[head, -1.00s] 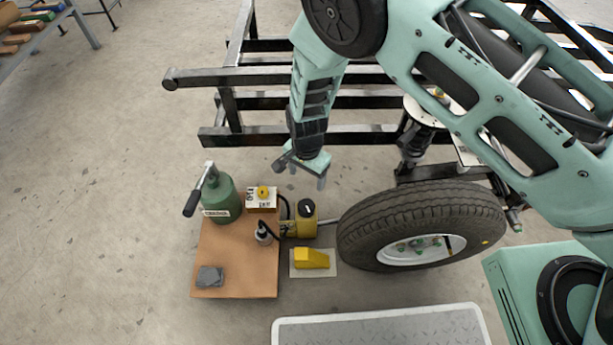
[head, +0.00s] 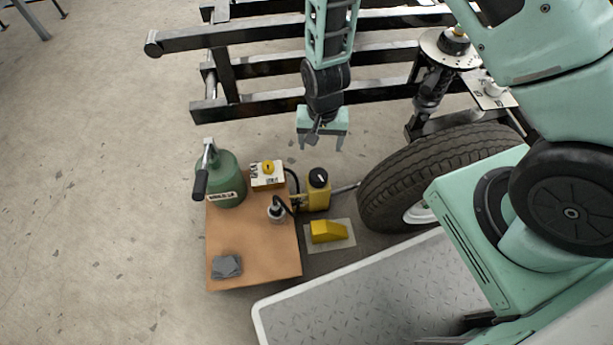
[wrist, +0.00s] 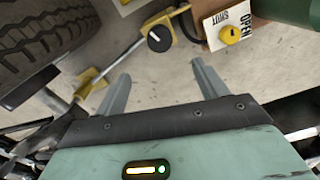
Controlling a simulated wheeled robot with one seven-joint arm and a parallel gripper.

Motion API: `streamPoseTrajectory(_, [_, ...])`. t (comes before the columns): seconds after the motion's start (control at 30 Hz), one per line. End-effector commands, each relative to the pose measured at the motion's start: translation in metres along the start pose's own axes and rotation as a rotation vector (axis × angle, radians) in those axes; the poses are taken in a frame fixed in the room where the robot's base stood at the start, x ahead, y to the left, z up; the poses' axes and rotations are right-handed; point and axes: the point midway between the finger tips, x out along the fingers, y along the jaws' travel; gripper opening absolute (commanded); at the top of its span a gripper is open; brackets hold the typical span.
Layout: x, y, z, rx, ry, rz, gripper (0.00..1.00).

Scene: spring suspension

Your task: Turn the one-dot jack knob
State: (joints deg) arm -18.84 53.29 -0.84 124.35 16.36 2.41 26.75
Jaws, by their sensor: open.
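A black knob (head: 319,176) with a white mark sits on top of a yellow jack body (head: 318,200) beside the board. It also shows in the wrist view (wrist: 159,39), just beyond and between my fingertips. A yellow knob (head: 268,167) sits on a white plate lettered OPEN and SHUT, and shows in the wrist view (wrist: 230,34) to the right. I cannot make out dots on either knob. My gripper (head: 321,146) is open and empty, above and behind the black knob in the head view, touching nothing.
A green bottle jack (head: 227,181) with a lever stands on the brown board (head: 255,250). A yellow wedge (head: 328,232) lies in front of the yellow jack. A tyre (head: 400,180) is close on the right, and a black frame (head: 270,106) lies behind.

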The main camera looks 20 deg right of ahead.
Motion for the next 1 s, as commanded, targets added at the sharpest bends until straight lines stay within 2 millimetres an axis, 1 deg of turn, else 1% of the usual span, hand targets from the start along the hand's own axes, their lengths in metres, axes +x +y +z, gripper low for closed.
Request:
streamPoseTrajectory(0.03, [0.012, 0.000, 0.001, 0.001, -0.002, 0.002, 0.72])
streamPoseTrajectory(0.4, [0.091, 0.000, 0.000, 0.004, -0.002, 0.002, 0.72])
streamPoseTrajectory(0.6, [0.130, 0.000, 0.000, 0.003, -0.001, 0.002, 0.72])
streamPoseTrajectory(0.7, [0.144, 0.000, 0.000, 0.002, -0.001, 0.002, 0.72])
streamPoseTrajectory(0.8, [0.154, 0.000, 0.000, 0.002, 0.000, 0.001, 0.72])
streamPoseTrajectory(1.0, [0.161, -0.001, 0.000, 0.002, 0.001, 0.001, 0.72])
